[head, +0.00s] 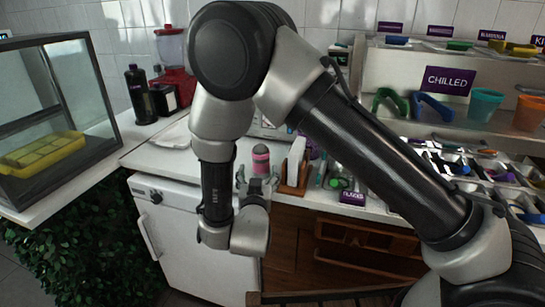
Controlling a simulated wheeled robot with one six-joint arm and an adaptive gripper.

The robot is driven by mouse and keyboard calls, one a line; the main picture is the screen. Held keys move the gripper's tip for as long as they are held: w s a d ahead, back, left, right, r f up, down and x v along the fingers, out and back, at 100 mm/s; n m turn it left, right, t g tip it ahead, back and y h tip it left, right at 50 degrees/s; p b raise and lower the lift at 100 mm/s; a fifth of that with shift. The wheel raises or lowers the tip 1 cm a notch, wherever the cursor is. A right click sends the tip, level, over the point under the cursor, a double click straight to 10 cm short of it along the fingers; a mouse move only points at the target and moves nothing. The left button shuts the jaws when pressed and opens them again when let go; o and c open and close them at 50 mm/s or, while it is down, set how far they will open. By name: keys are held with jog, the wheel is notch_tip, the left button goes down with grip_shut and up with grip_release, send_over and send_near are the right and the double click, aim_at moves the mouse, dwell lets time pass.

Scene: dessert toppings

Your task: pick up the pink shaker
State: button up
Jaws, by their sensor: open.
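The pink shaker (261,163) stands upright on the white counter near its front edge, in the middle of the head view. It has a pink body and a grey upper part. My gripper (258,176) is open in front of it, with one finger on each side of the shaker's lower part in the picture. The gripper hides the shaker's base. I cannot tell whether the fingers touch it or how deep it sits between them.
A wooden holder with white napkins (296,164) stands close to the right of the shaker. A dark bottle (139,95) and a red blender (172,50) stand at the back left. A glass case (97,120) is at the far left. Topping trays (480,165) fill the right.

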aim_at(260, 167)
jog(key=shift+s+f, duration=0.2)
jog(key=shift+s, duration=0.05)
jog(key=shift+w+d+t, duration=0.15)
jog(key=shift+t, duration=0.15)
jog(key=w, duration=0.7)
jog(key=shift+w+d, duration=0.25)
jog(key=shift+d, duration=0.1)
jog(key=c, duration=1.2)
